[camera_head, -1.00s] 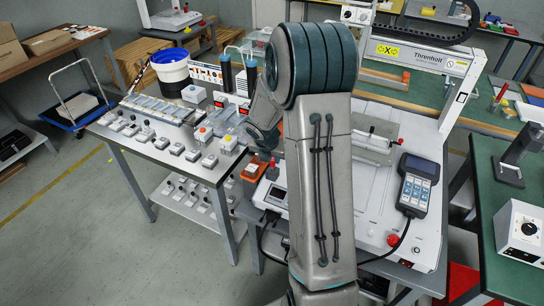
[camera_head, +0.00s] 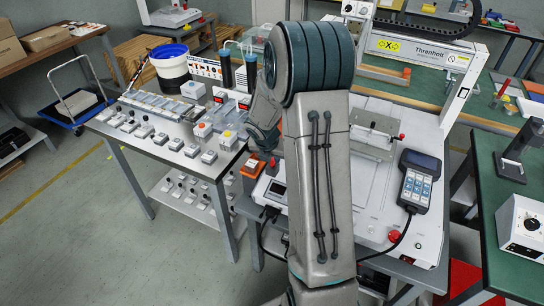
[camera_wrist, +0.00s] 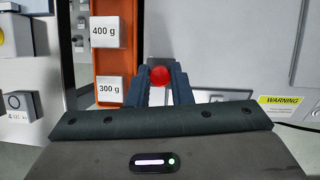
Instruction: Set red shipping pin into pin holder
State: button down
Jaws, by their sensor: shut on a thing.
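My gripper (camera_wrist: 160,82) is shut on the red shipping pin in the wrist view. The pin's round red head (camera_wrist: 160,75) shows between the two fingertips; the rest of the pin is hidden. The fingertips appear close to an orange weight tray (camera_wrist: 112,60) with 400 g and 300 g blocks, on its right side; I cannot tell the gap. In the head view my own arm covers most of the gripper and the pin. I cannot make out the pin holder for sure in either view.
The orange tray also shows in the head view (camera_head: 249,172), beside the white machine base. A handheld controller (camera_head: 416,184) lies on that base at right. A metal bench (camera_head: 135,143) with several small button boxes stands at left. A gantry frame (camera_head: 459,97) rises behind.

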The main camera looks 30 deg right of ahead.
jog(key=c, duration=1.2)
grip_release()
jog(key=shift+r, duration=0.1)
jog(key=p+v, duration=0.3)
jog(key=v, duration=1)
jog(key=shift+r, duration=0.35)
jog(key=shift+s, duration=0.1)
